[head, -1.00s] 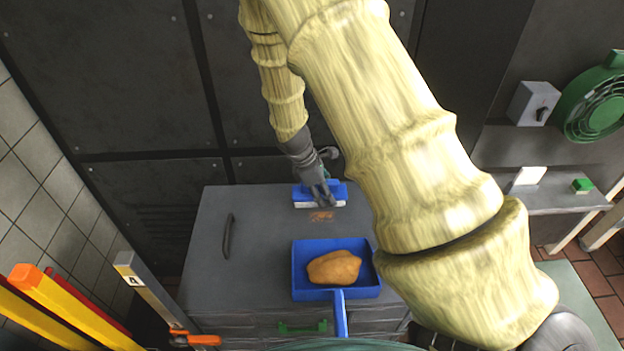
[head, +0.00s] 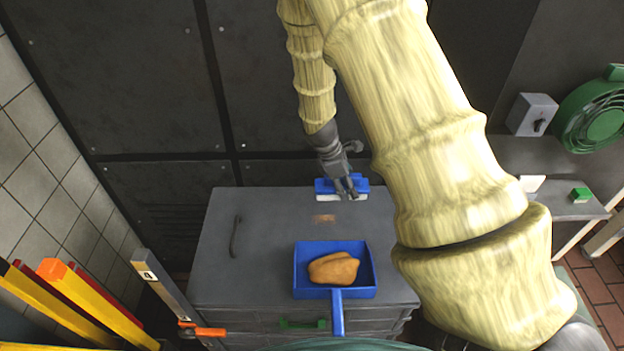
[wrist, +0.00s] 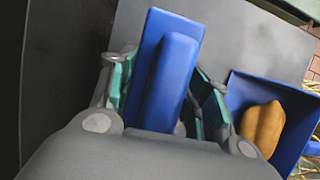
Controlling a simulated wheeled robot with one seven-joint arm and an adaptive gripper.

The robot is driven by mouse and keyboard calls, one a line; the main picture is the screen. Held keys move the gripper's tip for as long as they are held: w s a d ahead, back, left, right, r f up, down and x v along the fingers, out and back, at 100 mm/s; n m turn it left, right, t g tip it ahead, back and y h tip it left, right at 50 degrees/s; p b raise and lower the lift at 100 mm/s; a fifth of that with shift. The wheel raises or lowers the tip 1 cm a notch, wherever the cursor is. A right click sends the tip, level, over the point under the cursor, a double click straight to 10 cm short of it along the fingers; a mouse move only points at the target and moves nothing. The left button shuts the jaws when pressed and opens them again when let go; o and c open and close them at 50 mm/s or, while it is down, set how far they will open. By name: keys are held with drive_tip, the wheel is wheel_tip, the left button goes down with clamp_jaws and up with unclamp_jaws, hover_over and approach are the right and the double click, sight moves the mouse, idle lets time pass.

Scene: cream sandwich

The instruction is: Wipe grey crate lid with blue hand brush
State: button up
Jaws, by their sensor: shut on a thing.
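The blue hand brush (head: 326,186) is at the back edge of the grey crate lid (head: 270,215), with its pale bristles facing down. My gripper (head: 346,188) is shut on the brush. In the wrist view the brush (wrist: 165,75) lies between the green-padded fingers of my gripper (wrist: 160,95). I cannot tell whether the bristles touch the lid. A small brownish smudge (head: 324,218) lies on the lid in front of the brush.
A blue dustpan (head: 300,262) holding an orange-brown lump (head: 334,268) sits on the front of the lid. A dark curved handle (head: 235,237) lies at the left. A dark panelled wall (head: 150,110) stands close behind.

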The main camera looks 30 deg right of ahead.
drive_tip(key=shift+r+p, duration=1.25)
drive_tip(key=shift+r, duration=0.55)
